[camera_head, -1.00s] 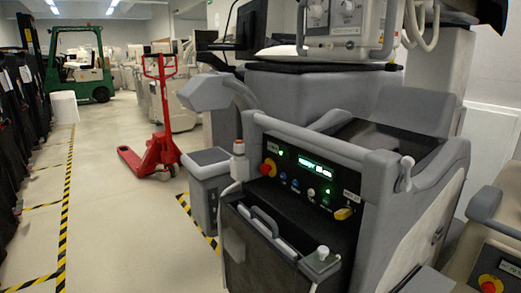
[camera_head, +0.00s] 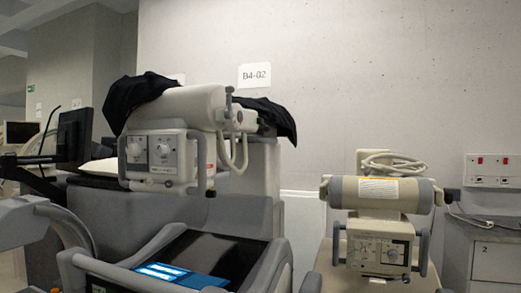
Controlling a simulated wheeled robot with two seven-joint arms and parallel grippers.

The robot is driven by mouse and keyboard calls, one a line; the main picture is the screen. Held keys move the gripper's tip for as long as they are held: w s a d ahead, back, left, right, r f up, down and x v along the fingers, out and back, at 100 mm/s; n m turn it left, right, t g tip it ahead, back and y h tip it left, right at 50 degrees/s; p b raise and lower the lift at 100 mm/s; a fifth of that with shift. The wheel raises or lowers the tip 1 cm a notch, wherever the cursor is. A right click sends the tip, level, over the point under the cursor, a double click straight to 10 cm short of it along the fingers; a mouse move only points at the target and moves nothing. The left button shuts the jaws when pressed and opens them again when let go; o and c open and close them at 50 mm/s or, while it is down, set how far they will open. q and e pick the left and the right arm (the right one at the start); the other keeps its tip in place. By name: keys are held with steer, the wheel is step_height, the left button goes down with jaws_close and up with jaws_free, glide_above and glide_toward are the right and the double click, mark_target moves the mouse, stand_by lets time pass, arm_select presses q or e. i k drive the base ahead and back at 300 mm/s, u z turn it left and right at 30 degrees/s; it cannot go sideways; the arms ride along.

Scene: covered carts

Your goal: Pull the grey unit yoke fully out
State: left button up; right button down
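The grey unit (camera_head: 225,213) stands at the left centre, its lower body cut off by the bottom edge. Its pale head (camera_head: 180,104) sits high, above a control box (camera_head: 160,158) with two round knobs. Grey handle bars (camera_head: 204,160) flank this box; I cannot tell for sure which part is the yoke. A black cover (camera_head: 135,97) lies over the head's left end, and dark cloth also shows behind its right end. A lit blue screen (camera_head: 180,274) lies in the unit's top, behind a grey push bar (camera_head: 85,262). Neither of my grippers is in view.
A beige unit (camera_head: 390,197) with a similar head and a coiled cable (camera_head: 390,163) stands at the right. A grey cabinet (camera_head: 495,258) stands at the far right. A dark monitor (camera_head: 75,136) on an arm is at the left. A wall (camera_head: 350,70) closes off the back.

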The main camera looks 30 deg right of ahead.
mark_target(249, 125)
steer(key=z, duration=2.45)
steer(key=i, duration=1.35)
steer(key=u, duration=2.1)
